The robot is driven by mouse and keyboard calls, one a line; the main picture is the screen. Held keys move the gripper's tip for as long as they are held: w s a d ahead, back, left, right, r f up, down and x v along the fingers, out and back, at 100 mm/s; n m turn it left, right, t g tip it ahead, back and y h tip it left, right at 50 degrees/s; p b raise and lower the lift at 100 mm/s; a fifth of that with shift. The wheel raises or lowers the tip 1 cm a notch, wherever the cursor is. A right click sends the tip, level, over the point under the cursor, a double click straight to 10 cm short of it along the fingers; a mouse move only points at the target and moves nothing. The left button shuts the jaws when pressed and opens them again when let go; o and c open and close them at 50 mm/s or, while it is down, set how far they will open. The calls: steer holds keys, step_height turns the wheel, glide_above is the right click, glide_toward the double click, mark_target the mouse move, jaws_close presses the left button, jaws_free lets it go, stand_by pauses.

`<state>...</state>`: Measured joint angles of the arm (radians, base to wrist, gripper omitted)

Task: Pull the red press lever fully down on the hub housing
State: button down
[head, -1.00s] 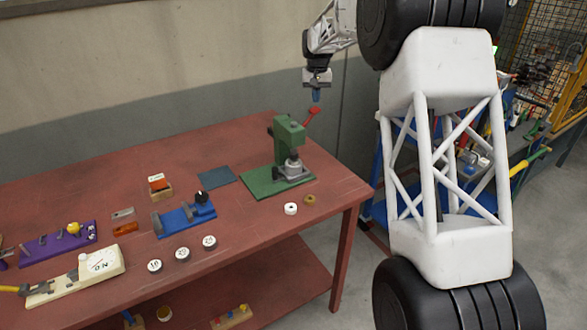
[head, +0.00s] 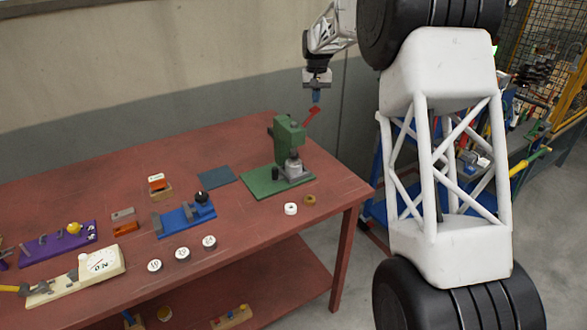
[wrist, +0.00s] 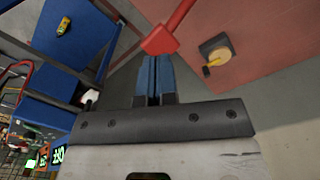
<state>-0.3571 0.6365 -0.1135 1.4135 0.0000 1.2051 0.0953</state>
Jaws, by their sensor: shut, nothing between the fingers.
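A red press lever (head: 312,111) slants up and to the right from the top of the green press (head: 290,135) on the red table. The press stands on a green base plate (head: 262,182). A grey hub housing (head: 293,170) sits under the press ram. My gripper (head: 316,99) points down just above the lever's end. In the wrist view, my gripper's blue fingers (wrist: 153,60) are together and empty, with their tips close to the lever's red end (wrist: 161,40). I cannot tell whether they touch it.
A white ring (head: 291,209) and a brown ring (head: 310,200) lie in front of the press. A blue fixture (head: 186,221) and a dark blue mat (head: 216,177) lie to its left. A blue cart (head: 375,192) stands beyond the table's right end.

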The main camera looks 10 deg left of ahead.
mark_target(317, 107)
steer(key=shift+f, duration=0.25)
steer(key=shift+f, duration=0.35)
steer(key=shift+f, duration=0.55)
steer(key=shift+w+d+f, duration=0.15)
steer(key=shift+d+f, duration=0.05)
steer(key=shift+f, duration=0.2)
steer(key=shift+w+d+f, duration=0.15)
steer(key=shift+f, duration=0.1)
steer(key=shift+w+d+f, duration=0.2)
steer(key=shift+f, duration=0.15)
stand_by(0.5)
